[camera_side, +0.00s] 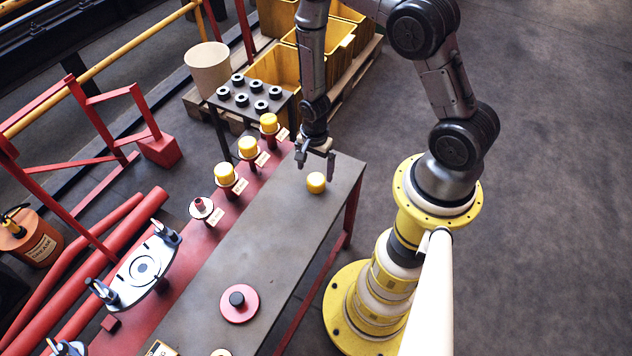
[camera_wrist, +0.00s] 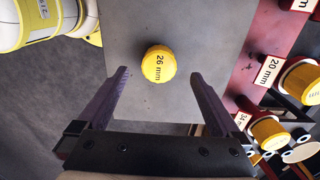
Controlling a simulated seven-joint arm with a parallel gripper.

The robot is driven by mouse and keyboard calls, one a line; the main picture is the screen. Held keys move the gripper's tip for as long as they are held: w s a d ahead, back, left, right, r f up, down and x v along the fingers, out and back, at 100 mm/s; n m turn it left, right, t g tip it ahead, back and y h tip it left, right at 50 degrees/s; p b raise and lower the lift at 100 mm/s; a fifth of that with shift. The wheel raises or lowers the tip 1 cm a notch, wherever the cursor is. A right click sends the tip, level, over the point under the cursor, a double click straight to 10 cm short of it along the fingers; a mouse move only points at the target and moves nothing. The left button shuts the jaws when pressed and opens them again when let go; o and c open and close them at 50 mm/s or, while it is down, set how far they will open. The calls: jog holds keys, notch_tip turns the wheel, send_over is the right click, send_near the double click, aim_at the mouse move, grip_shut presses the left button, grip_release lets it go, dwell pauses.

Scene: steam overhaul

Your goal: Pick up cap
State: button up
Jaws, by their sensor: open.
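A yellow cap (camera_side: 316,183) sits on the grey table top (camera_side: 262,222) near its far right end. In the wrist view the cap (camera_wrist: 159,65) faces the camera and reads "26 mm". My gripper (camera_side: 317,158) is above the table, a little above and beside the cap. In the wrist view my gripper (camera_wrist: 158,80) has its two fingers spread wide, with nothing between them. The cap lies just beyond the fingertips, roughly centred between them, and no contact shows.
A red rail along the table's left side holds posts with yellow caps (camera_side: 248,147) and one bare post (camera_side: 201,207). A rack of black rings (camera_side: 250,97) and yellow bins (camera_side: 278,70) stand behind.

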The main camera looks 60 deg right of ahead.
aim_at(316, 179)
jog(key=shift+d+f, duration=0.2)
jog(key=shift+f, duration=2.75)
jog(key=shift+c, duration=0.2)
jog(key=c, duration=1.4)
jog(key=shift+o, duration=0.2)
jog(key=shift+r, duration=0.1)
